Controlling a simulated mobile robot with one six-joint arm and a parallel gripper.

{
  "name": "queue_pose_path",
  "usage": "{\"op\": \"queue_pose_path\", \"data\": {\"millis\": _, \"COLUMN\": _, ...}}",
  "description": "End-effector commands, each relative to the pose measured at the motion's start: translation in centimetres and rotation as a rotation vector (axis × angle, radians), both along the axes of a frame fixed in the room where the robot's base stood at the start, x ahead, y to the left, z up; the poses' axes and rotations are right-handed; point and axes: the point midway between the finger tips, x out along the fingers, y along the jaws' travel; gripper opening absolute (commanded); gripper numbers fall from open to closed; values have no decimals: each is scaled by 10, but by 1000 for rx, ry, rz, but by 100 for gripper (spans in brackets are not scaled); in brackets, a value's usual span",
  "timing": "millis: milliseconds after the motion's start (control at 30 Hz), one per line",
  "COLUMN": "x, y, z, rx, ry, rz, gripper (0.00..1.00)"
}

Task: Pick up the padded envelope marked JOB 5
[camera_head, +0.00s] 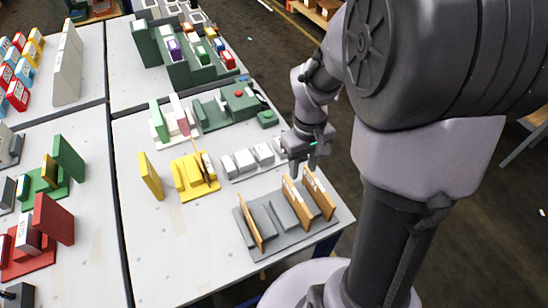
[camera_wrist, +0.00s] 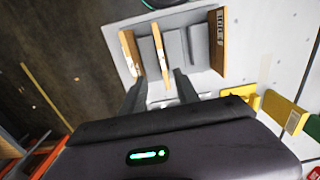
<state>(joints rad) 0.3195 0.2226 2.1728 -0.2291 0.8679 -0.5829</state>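A grey rack (camera_head: 272,216) at the front right of the table holds three upright tan padded envelopes: a left one (camera_head: 250,222), a middle one (camera_head: 298,205) and a right one (camera_head: 320,195). Their marks are too small to read, so I cannot tell which is JOB 5. In the wrist view the order is reversed: the head view's left envelope (camera_wrist: 218,40) is at right, with dark lettering. My gripper (camera_head: 305,168) is open, just behind the two right envelopes. In the wrist view the middle envelope (camera_wrist: 158,50) lines up between my fingers (camera_wrist: 160,80); contact is not visible.
A yellow rack (camera_head: 190,178) with a yellow panel (camera_head: 150,176) beside it stands left. A light tray of grey blocks (camera_head: 247,160) is behind the grey rack. The table ends just right of the rack. Bare table lies front left.

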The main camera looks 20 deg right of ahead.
Motion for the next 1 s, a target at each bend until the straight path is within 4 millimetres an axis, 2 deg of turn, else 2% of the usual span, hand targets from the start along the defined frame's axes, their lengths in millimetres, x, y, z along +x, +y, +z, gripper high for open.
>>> {"op": "queue_pose_path", "data": {"millis": 200, "x": -1, "y": 1, "z": -69, "rx": 2, "ry": 5, "rz": -1, "gripper": 37}}
{"op": "queue_pose_path", "data": {"millis": 333, "x": -1, "y": 2, "z": -102, "rx": 2, "ry": 3, "rz": -2, "gripper": 37}}
{"op": "queue_pose_path", "data": {"millis": 400, "x": -1, "y": 2, "z": -113, "rx": 2, "ry": 3, "rz": -2, "gripper": 37}}
{"op": "queue_pose_path", "data": {"millis": 567, "x": 0, "y": 2, "z": -125, "rx": 1, "ry": 1, "rz": -1, "gripper": 37}}
{"op": "queue_pose_path", "data": {"millis": 800, "x": 2, "y": 5, "z": -171, "rx": 2, "ry": 3, "rz": -2, "gripper": 37}}
{"op": "queue_pose_path", "data": {"millis": 1000, "x": 3, "y": 5, "z": -170, "rx": 1, "ry": 0, "rz": -2, "gripper": 37}}
